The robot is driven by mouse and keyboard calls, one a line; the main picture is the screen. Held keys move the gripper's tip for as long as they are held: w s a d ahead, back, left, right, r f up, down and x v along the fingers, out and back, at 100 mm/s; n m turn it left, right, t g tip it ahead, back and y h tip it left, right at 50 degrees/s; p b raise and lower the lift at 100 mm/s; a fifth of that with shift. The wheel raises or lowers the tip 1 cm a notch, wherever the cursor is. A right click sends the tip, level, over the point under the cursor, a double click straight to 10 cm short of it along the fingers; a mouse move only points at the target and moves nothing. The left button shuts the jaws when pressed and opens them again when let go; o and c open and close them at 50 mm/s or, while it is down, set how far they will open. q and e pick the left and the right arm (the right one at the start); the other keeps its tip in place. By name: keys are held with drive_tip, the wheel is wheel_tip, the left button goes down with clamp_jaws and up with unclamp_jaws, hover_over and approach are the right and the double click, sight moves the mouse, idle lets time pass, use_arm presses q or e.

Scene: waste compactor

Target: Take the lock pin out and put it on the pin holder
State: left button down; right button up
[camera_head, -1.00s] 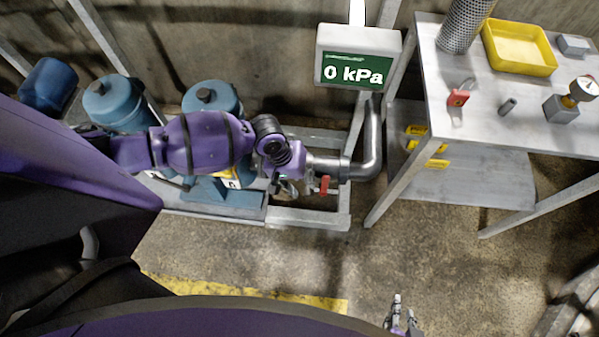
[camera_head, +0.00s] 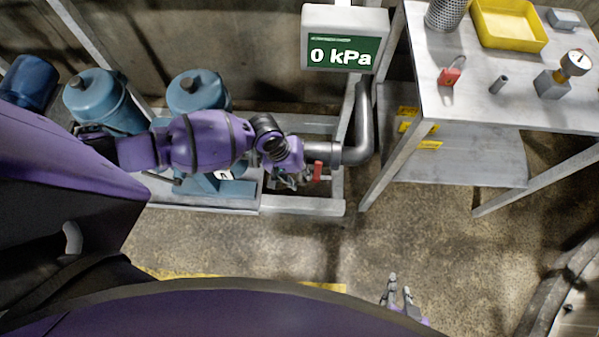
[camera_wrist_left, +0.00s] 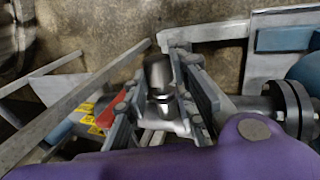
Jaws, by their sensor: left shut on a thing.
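My left gripper (camera_head: 288,179) is at the valve on the pipe, just left of the red handle (camera_head: 317,171). In the left wrist view, the fingers (camera_wrist_left: 158,100) stand on both sides of a grey metal cylinder with a dark top (camera_wrist_left: 158,72), which appears to be the lock pin. They are shut on it. Its lower end is hard to make out.
The metal table (camera_head: 440,104) carries a red padlock (camera_head: 450,76), a yellow tray (camera_head: 483,38), a mesh cylinder and a gauge on a block (camera_head: 553,83). A display (camera_head: 344,40) reading 0 kPa is above the pipe (camera_head: 366,120). Blue tanks (camera_head: 197,92) stand left. The floor in front is clear.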

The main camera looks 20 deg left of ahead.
drive_tip(key=shift+s, duration=0.1)
use_arm(q)
drive_tip(key=shift+s+d+p, duration=0.1)
drive_tip(key=shift+s+p, duration=0.2)
drive_tip(key=shift+s, duration=0.1)
use_arm(e)
drive_tip(key=shift+w+r, duration=0.75)
drive_tip(key=shift+w, duration=0.2)
